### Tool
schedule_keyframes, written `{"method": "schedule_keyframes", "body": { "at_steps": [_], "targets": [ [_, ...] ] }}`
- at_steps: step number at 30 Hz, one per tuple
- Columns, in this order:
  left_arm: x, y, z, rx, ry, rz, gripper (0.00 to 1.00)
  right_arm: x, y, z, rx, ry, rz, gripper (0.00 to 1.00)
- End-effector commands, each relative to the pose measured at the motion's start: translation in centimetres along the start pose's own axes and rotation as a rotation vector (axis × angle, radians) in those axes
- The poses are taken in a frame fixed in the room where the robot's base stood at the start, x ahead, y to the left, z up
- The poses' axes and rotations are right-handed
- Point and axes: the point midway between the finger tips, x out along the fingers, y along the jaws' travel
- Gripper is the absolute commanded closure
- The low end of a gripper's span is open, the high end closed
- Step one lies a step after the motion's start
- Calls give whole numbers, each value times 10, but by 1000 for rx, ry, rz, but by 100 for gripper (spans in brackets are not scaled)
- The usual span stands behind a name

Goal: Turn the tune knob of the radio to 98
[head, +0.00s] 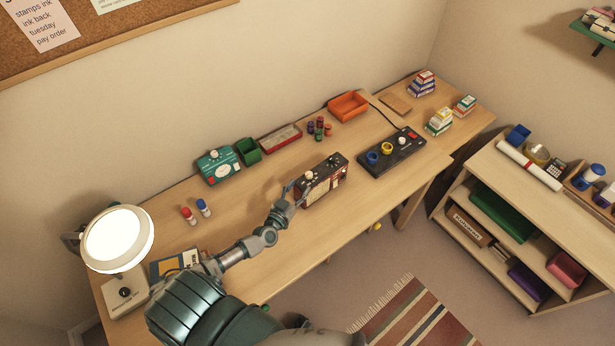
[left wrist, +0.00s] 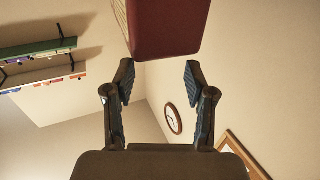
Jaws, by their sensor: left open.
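The radio (head: 322,186) is a dark red and black box on the desk, with light knobs on its top and a panel on its front. I cannot read its scale or the tune knob's setting. My left gripper (head: 290,190) is at the radio's left end. In the left wrist view its fingers (left wrist: 158,80) are open, with nothing between them. A dark red box end, which looks like the radio (left wrist: 167,30), is just beyond the fingertips; I cannot tell if they touch. My right gripper is not in view.
The desk (head: 365,205) also holds a black panel with coloured knobs (head: 392,152), a teal dial device (head: 218,166), a green box (head: 248,151), a red tray (head: 280,138), an orange tray (head: 348,106) and a lit lamp (head: 118,240). Bare wood lies in front of the radio.

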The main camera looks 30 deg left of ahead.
Motion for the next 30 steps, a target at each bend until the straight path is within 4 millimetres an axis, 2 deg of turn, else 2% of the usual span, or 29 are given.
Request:
{"method": "schedule_keyframes", "body": {
  "at_steps": [1, 3, 6, 12, 17, 21, 22, 23, 28, 30],
  "targets": [
    [13, 0, 0, 0, 3, -1, 45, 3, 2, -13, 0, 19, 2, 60],
    [27, 0, 0, 0, 3, -1, 45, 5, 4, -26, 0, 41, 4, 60],
    [44, 1, 0, 0, 2, 0, 45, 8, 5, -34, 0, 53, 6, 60],
    [62, 1, 0, 0, 0, 0, 45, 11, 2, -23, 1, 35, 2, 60],
    [65, 1, 0, 0, 0, 1, 45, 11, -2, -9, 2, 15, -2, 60],
    [65, 0, 0, 0, 0, 1, 45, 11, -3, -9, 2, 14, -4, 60],
    [65, 0, 0, 0, 0, 1, 48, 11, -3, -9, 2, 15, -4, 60],
    [65, 0, 0, 0, -1, 1, 55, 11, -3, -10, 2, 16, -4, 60],
    [65, 0, 0, 0, -1, 0, 98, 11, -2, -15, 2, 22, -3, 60],
    [65, 0, 0, -1, -1, 0, 100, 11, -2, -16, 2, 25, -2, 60]
  ]
}}
